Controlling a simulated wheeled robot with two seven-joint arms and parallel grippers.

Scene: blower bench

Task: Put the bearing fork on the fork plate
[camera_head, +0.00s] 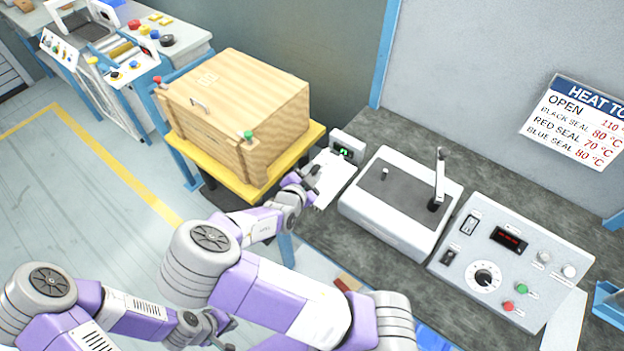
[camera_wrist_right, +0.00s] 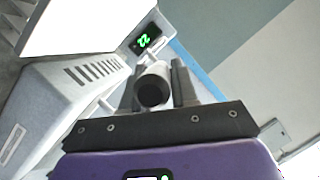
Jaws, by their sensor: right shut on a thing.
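My right gripper (camera_head: 313,178) is over the near left side of a white plate (camera_head: 336,172) that lies beside a small box with a green display. In the right wrist view, my right gripper (camera_wrist_right: 156,85) is shut on a grey piece with a dark round end, which I take for the bearing fork (camera_wrist_right: 153,90). Its far part is hidden, and I cannot tell whether it touches the plate. The white plate (camera_wrist_right: 85,22) fills the upper left there. I cannot tell for sure whether it is the fork plate. My left gripper (camera_head: 217,324) is low, away from the bench, its jaws unclear.
The display box (camera_head: 347,147) stands behind the plate. A heater with a dark top and raised arm (camera_head: 400,200) stands close on the right, then a control panel (camera_head: 510,262). A wooden crate (camera_head: 235,110) on a yellow stand (camera_head: 285,168) is close on the left.

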